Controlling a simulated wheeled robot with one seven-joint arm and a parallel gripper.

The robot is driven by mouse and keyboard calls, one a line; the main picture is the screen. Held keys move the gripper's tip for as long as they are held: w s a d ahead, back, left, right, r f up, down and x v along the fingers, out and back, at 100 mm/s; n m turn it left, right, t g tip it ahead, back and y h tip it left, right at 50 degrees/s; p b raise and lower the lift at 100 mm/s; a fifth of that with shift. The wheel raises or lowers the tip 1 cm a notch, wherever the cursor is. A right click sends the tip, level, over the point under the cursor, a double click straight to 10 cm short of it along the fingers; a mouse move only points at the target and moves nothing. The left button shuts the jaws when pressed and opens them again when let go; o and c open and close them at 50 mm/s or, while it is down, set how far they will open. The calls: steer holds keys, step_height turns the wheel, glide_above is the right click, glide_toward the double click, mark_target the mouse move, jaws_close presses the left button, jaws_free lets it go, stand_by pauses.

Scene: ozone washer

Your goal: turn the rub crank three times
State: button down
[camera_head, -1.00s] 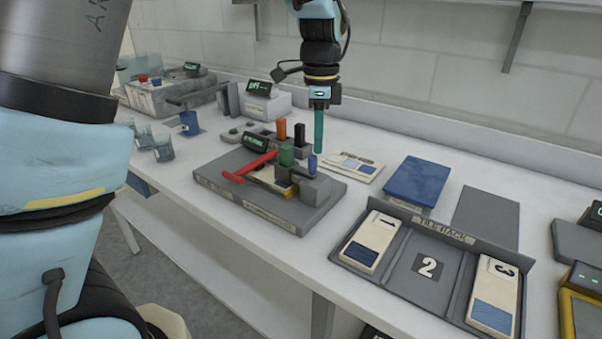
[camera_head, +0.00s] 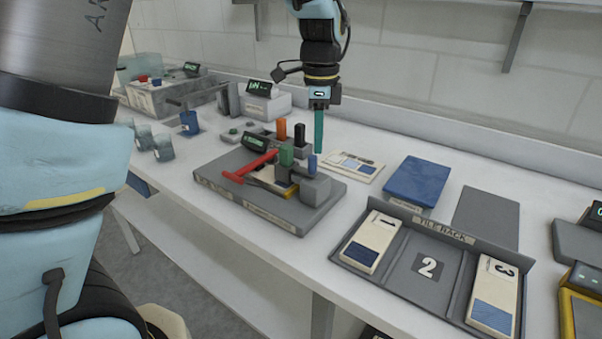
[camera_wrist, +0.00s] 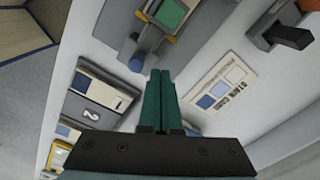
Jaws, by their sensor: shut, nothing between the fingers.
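The rub device is a grey base (camera_head: 235,195) with a dark display (camera_head: 256,142), a red T-shaped bar (camera_head: 249,167), an upright green piece (camera_head: 286,155) and a grey block (camera_head: 315,188) at its right end. A blue upright knob (camera_head: 312,163) stands by that block and looks like the crank's handle. My gripper (camera_head: 319,150) hangs fingers down behind and right of the device, above the bench, touching nothing visible. Its teal fingers (camera_wrist: 161,75) are shut and empty in the wrist view. The device shows partly at the top of that view, with its green piece (camera_wrist: 166,12).
A tile rack (camera_head: 447,236) with tiles in slots 1 and 3 is at the front right. A cream card (camera_head: 354,167), a blue pad (camera_head: 417,181) and a grey plate (camera_head: 486,217) lie right of the gripper. Orange (camera_head: 281,130) and black (camera_head: 299,133) upright pieces stand behind the device.

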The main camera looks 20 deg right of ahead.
mark_target(314, 157)
steer(key=shift+f, duration=0.1)
steer(key=shift+f+b, duration=0.8)
steer(key=shift+f, duration=0.65)
steer(key=shift+s+a, duration=0.85)
steer(key=shift+s, duration=0.05)
steer(key=shift+s+a+b, duration=0.2)
steer(key=shift+s+a, duration=0.05)
steer(key=shift+a, duration=0.3)
steer(key=shift+s+a+b, duration=0.15)
steer(key=shift+s+a, duration=0.1)
steer(key=shift+a, duration=0.3)
